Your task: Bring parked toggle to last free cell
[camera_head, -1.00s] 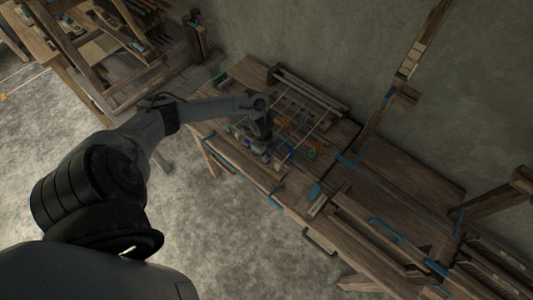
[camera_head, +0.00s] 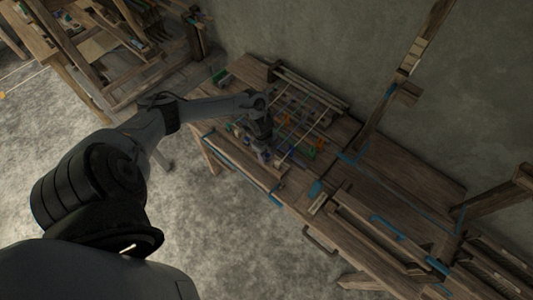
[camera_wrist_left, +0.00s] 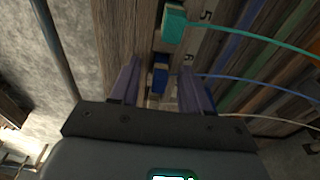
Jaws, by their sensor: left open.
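My left gripper (camera_head: 267,160) is over the front part of a slatted wooden board (camera_head: 288,112) on the bench. In the left wrist view its two purple-grey fingers (camera_wrist_left: 159,92) are open, one on each side of a blue toggle (camera_wrist_left: 160,76) with a blue cord; contact cannot be told. A teal toggle (camera_wrist_left: 174,27) with a teal cord lies beyond the fingers, near a marked 5. A pale piece (camera_wrist_left: 154,102) shows lower between the fingers, partly hidden by the gripper body. Which toggle is parked and which cell is free cannot be told. My right gripper is not in view.
Orange (camera_head: 290,122) and green (camera_head: 320,145) pieces stand on the board beside the gripper. A blue-edged rail (camera_head: 243,158) runs along the bench front. A wooden frame (camera_head: 405,75) rises at right. Open floor lies in front of the bench.

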